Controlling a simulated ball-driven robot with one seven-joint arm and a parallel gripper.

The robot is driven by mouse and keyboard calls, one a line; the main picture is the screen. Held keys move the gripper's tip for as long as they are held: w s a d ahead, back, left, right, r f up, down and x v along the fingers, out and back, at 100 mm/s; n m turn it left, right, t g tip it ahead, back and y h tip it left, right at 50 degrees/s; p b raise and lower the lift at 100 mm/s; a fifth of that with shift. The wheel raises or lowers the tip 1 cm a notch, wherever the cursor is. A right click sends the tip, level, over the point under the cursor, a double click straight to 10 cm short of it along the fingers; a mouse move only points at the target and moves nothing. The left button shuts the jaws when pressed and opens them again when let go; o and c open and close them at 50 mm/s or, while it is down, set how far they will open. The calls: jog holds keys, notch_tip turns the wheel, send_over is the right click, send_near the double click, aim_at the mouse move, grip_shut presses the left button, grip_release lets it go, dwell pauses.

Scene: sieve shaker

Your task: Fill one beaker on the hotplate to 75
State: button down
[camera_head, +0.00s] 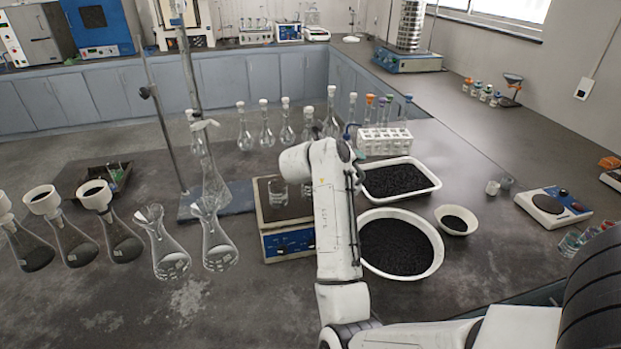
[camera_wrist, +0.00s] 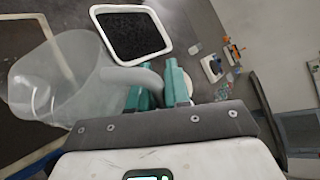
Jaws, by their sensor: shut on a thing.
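In the head view a small clear glass beaker (camera_head: 278,192) stands upright on the dark top of a blue-fronted square plate unit (camera_head: 290,245) left of my arm. Another bit of glass (camera_head: 307,188) shows beside my arm, mostly hidden. In the wrist view my gripper (camera_wrist: 160,88) is shut on the handle of a translucent pitcher (camera_wrist: 60,88). The pitcher hangs to the left of the teal fingers. Its contents are hard to tell. My arm hides the gripper and pitcher in the head view.
A white tray (camera_head: 434,184) and a round bowl (camera_head: 438,250) of black granules stand right of my arm. Several flasks, one at the left (camera_head: 170,262), a stand (camera_head: 180,212) and a tube rack (camera_head: 385,145) crowd around. A round-plate unit (camera_head: 552,207) sits far right.

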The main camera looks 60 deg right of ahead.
jog(key=shift+w+r+n+g+p, duration=0.35)
jog(key=shift+w+r+n+g, duration=0.15)
jog(key=shift+w+r+n, duration=0.25)
dwell(5.0)
